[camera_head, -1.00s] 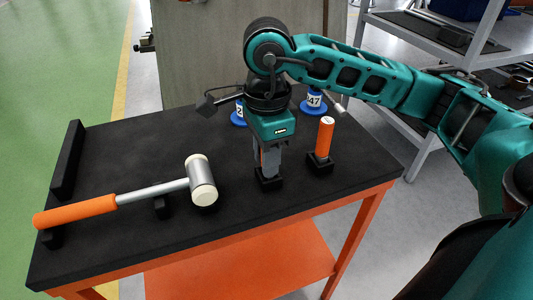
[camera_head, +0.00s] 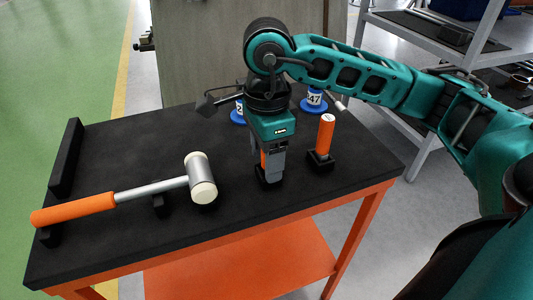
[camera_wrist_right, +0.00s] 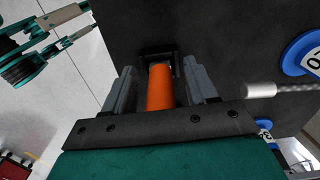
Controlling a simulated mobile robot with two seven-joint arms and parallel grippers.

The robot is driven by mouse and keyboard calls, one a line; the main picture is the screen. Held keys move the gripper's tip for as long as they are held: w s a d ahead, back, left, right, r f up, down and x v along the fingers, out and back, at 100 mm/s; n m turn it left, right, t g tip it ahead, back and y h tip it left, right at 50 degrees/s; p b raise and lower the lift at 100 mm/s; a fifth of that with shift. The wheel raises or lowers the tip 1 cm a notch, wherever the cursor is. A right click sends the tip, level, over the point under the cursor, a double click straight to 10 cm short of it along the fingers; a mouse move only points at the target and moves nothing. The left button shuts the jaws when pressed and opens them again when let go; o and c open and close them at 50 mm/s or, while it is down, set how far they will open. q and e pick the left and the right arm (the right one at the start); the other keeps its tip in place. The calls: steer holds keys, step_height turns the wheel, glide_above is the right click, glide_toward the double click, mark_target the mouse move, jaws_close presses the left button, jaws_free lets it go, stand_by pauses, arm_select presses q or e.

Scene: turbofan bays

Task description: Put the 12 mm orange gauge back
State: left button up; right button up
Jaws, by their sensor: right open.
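My right gripper (camera_head: 269,176) points straight down over a small black holder (camera_head: 262,183) on the black bench top. An orange cylindrical gauge (camera_head: 264,158) shows between its fingers. In the right wrist view this gauge (camera_wrist_right: 160,90) stands between the two grey fingers, with a gap on each side and its far end at the black holder (camera_wrist_right: 150,50). The gripper is open around it. A second orange gauge (camera_head: 326,134) stands upright in its own black holder (camera_head: 320,163) to the right. I cannot read a size on either.
A mallet (camera_head: 135,193) with an orange handle lies across black supports at the left. Two blue-based numbered pieces (camera_head: 314,100) (camera_head: 239,115) stand behind the gripper. A grey cabinet (camera_head: 200,50) is behind the bench. Shelves (camera_head: 440,35) stand at the right.

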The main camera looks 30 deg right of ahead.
step_height(320, 180, up, 12)
steer(key=p, duration=0.2)
steer(key=shift+f+p, duration=0.25)
steer(key=shift+p, duration=0.05)
arm_select(q)
steer(key=shift+w+d+r, duration=0.1)
steer(key=shift+d+r, duration=0.1)
steer(key=shift+r, duration=0.8)
steer(key=shift+w+d+r, duration=0.1)
steer(key=shift+d+r, duration=0.05)
steer(key=shift+r, duration=0.85)
arm_select(e)
steer(key=shift+r, duration=0.75)
arm_select(q)
steer(key=shift+s, duration=0.1)
arm_select(e)
steer(key=shift+s, duration=0.1)
